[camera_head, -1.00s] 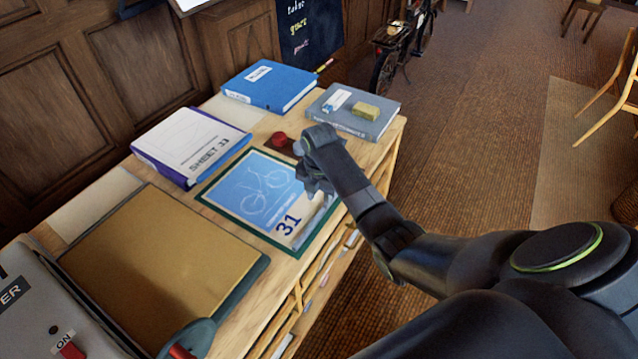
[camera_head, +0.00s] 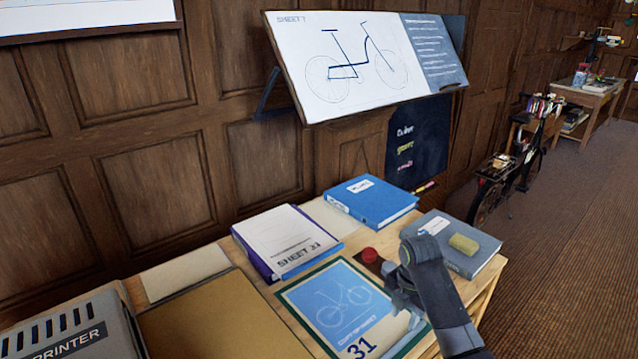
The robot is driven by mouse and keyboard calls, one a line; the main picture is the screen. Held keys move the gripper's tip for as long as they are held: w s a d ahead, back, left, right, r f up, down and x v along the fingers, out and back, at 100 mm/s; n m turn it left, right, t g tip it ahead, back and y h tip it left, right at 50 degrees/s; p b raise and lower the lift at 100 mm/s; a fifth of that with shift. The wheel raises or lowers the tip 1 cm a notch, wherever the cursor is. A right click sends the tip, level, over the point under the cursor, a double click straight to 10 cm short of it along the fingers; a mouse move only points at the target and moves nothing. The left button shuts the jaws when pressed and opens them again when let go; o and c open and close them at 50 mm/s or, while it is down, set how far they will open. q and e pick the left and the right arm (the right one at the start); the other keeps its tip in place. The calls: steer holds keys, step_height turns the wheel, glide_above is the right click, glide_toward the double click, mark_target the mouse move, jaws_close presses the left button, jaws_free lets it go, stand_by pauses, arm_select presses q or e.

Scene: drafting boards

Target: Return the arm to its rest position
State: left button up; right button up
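My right arm comes in from the lower right, and its gripper (camera_head: 404,300) hangs over the right edge of the blue bicycle sheet (camera_head: 335,300) marked 31. The fingers point down and are small and dark; I cannot tell whether they are open or shut, or whether they touch the sheet. The sheet lies in a dark green frame on the wooden table. My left arm and gripper are out of view.
A red knob (camera_head: 370,255) sits beside my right gripper. A printer (camera_head: 70,330) is at lower left. A drawing board (camera_head: 365,60) hangs above.

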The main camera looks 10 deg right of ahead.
steer(key=s+d+f+m+t, duration=0.1)
steer(key=s+f+m, duration=0.4)
steer(key=s, duration=0.4)
steer(key=s+f+m+t, duration=0.1)
steer(key=s+f+m, duration=0.2)
steer(key=s+m, duration=0.45)
steer(key=s+d+r+m+t+h, duration=0.1)
steer(key=s+r+m, duration=0.2)
steer(key=s+m, duration=0.45)
steer(key=s+d+r+m+t+h, duration=0.15)
steer(key=s+m, duration=0.35)
steer(key=s, duration=0.5)
step_height(320, 180, down, 23)
steer(key=g+y, duration=0.1)
steer(key=g, duration=0.1)
steer(key=s+f+g, duration=0.1)
steer(key=s+f, duration=1.4)
steer(key=f, duration=0.2)
steer(key=shift+a, duration=0.4)
